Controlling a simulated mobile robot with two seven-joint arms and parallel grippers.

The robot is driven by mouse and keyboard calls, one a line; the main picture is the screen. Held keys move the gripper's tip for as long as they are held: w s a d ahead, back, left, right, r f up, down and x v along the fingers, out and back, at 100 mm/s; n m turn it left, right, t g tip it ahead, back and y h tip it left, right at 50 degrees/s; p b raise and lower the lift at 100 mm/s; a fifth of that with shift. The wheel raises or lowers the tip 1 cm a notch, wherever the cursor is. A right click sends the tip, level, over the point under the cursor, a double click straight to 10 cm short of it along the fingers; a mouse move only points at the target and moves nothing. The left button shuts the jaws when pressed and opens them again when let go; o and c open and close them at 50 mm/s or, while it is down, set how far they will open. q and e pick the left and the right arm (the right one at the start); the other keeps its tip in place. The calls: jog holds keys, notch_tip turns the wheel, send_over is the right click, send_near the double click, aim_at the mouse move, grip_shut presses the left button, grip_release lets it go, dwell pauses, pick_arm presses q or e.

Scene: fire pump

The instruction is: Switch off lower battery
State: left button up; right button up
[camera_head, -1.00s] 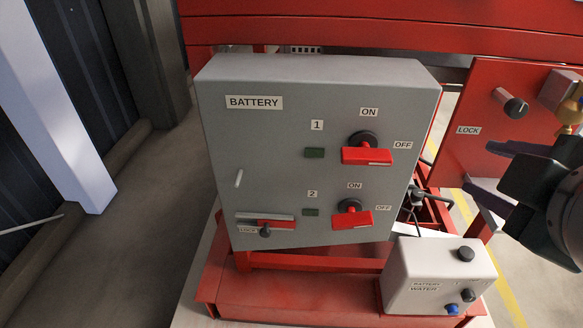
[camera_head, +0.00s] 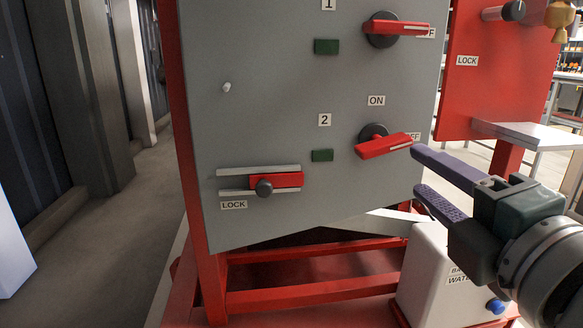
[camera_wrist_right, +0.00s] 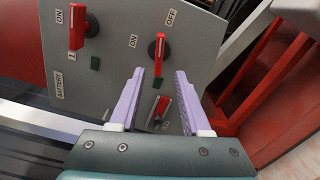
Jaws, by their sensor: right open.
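The lower battery switch (camera_head: 385,146), marked 2, has a red handle on a black round knob on the grey battery panel (camera_head: 270,90). Its handle lies roughly sideways, slightly tilted, its right end partly over the OFF label; ON is above the knob. It also shows in the right wrist view (camera_wrist_right: 159,46), beyond the fingertips. My right gripper (camera_head: 418,170) is open and empty, its purple fingers pointing left, just right of and below the handle. It also shows in the right wrist view (camera_wrist_right: 160,72). Whether it touches the panel is unclear. My left gripper is out of view.
The upper switch (camera_head: 400,28), marked 1, sits above with its handle sideways. A red slide lock (camera_head: 276,181) is at the panel's lower left. A white box (camera_head: 425,270) stands below my right gripper. A red LOCK panel (camera_head: 485,90) stands to the right.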

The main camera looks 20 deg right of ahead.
aim_at(391, 150)
jog(key=x, duration=0.9)
jog(key=shift+w+d+r+b, duration=0.1)
jog(key=shift+w+d+b, duration=0.15)
jog(key=shift+b, duration=0.1)
jog(key=shift+c, duration=0.2)
grip_shut()
